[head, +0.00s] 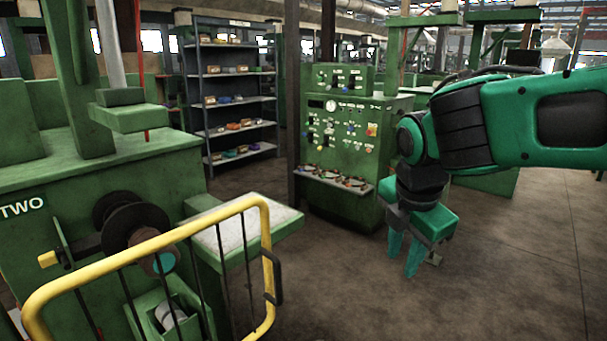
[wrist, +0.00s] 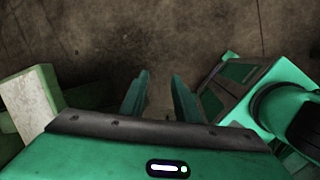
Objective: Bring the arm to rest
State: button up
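My arm reaches in from the right in the head view, with its green links bent and the wrist hanging down. My gripper (head: 404,268) points at the floor and holds nothing. Its two teal fingers stand apart, and in the wrist view my gripper (wrist: 160,88) also shows a clear gap with only floor between the fingers. The gripper hangs in front of the green control cabinet (head: 345,150), apart from it, over bare floor (head: 340,290).
At left stands a green machine marked TWO (head: 60,240), with a dark spindle and a pale-topped table (head: 245,232). A yellow-railed guard (head: 150,236) stands in front. A shelf rack (head: 235,95) with small coloured parts is behind. Floor at the lower right is free.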

jog(key=s+d+f+m+g, duration=0.15)
jog(key=s+d+m, duration=0.25)
jog(key=d+m, duration=0.4)
jog(key=s+d+f+m, duration=0.3)
jog(key=s+d+m, duration=0.1)
jog(key=d+m, duration=0.35)
jog(key=s+d+f+m, duration=0.2)
jog(key=s+d+m, duration=0.1)
jog(key=s+m, duration=0.3)
jog(key=s+d+f+m+g+y, duration=0.1)
jog(key=s+d+f+m, duration=0.1)
jog(key=s+m, duration=0.4)
jog(key=shift+d+m, duration=0.9)
jog(key=shift+m, duration=0.05)
jog(key=shift+g, duration=0.25)
